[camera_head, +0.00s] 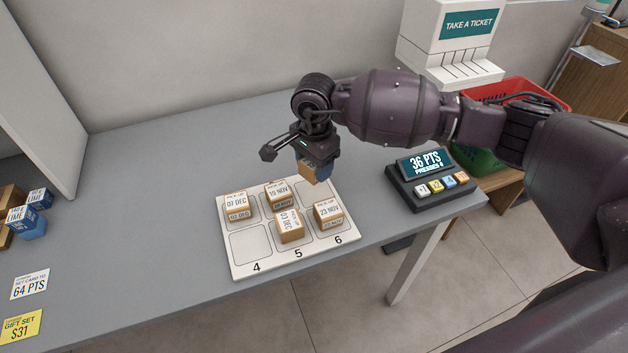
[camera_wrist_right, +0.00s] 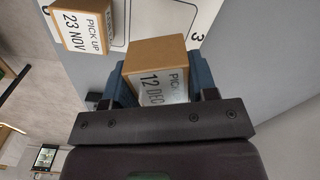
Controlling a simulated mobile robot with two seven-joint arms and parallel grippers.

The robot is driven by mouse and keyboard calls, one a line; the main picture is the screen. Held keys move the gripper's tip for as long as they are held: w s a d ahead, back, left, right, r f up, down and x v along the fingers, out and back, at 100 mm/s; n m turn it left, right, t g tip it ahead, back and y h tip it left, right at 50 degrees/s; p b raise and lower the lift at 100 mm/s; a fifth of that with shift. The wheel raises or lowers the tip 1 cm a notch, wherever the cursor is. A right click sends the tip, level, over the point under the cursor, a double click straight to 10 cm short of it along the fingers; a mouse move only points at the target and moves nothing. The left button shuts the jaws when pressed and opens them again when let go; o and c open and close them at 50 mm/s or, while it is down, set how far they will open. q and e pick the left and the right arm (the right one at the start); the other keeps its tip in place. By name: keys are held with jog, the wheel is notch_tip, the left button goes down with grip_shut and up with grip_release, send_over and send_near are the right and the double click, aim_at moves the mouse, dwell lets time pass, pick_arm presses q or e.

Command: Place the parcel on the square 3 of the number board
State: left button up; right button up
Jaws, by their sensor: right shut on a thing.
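The number board (camera_head: 240,272) is a white panel with outlined squares on the grey counter. My right gripper (camera_head: 314,170) is shut on a brown parcel (camera_head: 305,169) above the board's far right corner, by square 3. In the right wrist view the parcel (camera_wrist_right: 158,75) sits between the blue fingers and its label reads 12 DEC. The printed 3 (camera_wrist_right: 197,37) shows beside it. The arm and gripper partly hide square 3 in the head view, and I cannot tell whether the parcel touches the board. My left gripper is out of view.
Parcels stand on the board: 07 DEC (camera_head: 237,205), 10 NOV (camera_head: 278,194), 03 DEC (camera_head: 289,228) and 23 NOV (camera_head: 328,214). Square 4 (camera_head: 250,243) is empty. A points terminal (camera_head: 432,185) stands at right, blue boxes (camera_head: 28,222) at left.

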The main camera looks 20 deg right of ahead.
aim_at(314, 191)
jog(key=shift+f+b, duration=0.4)
jog(key=shift+f, duration=2.6)
jog(key=o, duration=1)
notch_tip(314, 191, up, 12)
jog(key=shift+r+p, duration=0.25)
jog(key=shift+p, duration=0.4)
jog(key=shift+a+f, duration=0.1)
